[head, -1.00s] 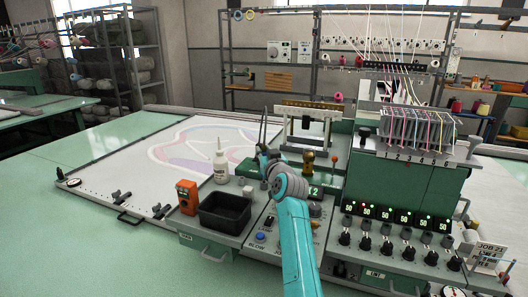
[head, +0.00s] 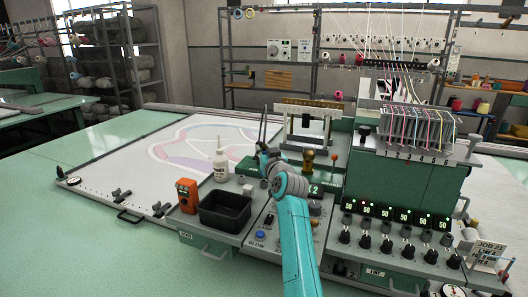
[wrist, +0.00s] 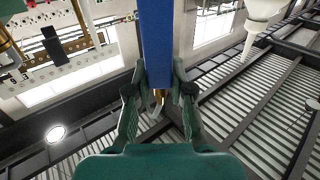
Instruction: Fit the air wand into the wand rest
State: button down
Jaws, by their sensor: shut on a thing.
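In the wrist view, my gripper (wrist: 158,98) is shut on a blue bar (wrist: 156,45), which looks like the air wand. A brass-coloured end of it shows between the fingers. The rest of the bar runs out of the top of the picture. Two thin dark upright prongs (head: 263,125) stand out just beyond my wrist. I cannot tell whether they belong to the wand rest, which I cannot pick out.
A white bottle (head: 220,163), an orange device (head: 187,195) and a black bin (head: 225,208) stand left of my arm. The bottle's nozzle shows in the wrist view (wrist: 250,42). A brass fitting (head: 308,162) and the green threaded machine (head: 405,180) are to the right.

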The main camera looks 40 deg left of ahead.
jog(key=shift+f, duration=1.1)
dwell(0.3)
jog(key=c, duration=1)
grip_release()
jog(key=shift+o, duration=0.2)
jog(key=v, duration=0.7)
jog(key=shift+d, duration=0.2)
jog(key=shift+s, duration=0.1)
